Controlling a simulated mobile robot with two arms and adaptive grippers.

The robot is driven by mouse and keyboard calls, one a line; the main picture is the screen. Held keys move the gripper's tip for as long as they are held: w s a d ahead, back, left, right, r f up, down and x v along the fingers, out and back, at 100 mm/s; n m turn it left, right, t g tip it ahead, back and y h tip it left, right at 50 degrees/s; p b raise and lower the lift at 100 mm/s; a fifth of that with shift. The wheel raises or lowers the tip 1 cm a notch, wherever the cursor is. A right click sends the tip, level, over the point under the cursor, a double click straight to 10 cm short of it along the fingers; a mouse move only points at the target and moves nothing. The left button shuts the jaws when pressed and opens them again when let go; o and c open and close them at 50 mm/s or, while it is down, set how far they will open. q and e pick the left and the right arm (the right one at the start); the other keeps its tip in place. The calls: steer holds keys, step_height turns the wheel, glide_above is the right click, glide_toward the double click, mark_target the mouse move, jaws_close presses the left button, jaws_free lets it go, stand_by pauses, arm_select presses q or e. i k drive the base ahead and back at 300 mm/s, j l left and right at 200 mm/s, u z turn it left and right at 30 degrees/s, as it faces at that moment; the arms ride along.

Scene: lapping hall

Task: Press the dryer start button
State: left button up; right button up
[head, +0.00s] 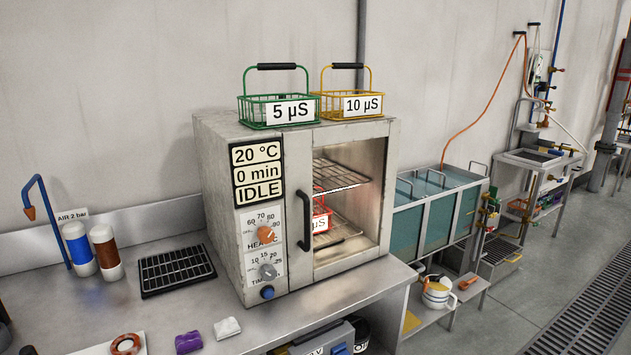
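The dryer (222,200) is a grey box standing on the metal bench. Its display (258,172) reads 20 °C, 0 min and IDLE. Below it are an orange HEAT knob (265,234) and a grey TIME knob (268,272). A round blue button (267,292) sits at the bottom of the panel; its own label is not readable. The door with a black handle (305,220) looks shut, and its window shows wire racks and a red basket (320,221) with a partly hidden label ending in µS. Neither of my grippers is in view.
A green basket (280,110) marked 5 µS and a yellow basket (351,105) marked 10 µS stand on the dryer. Blue tanks (425,215) stand to the right.

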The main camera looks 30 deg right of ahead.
mark_target(269, 293)
steer(key=j+z, duration=0.2)
steer(key=z, duration=0.15)
steer(key=j+z, duration=0.15)
steer(key=z, duration=0.2)
steer(key=k+j+z, duration=0.1)
steer(key=z, duration=0.25)
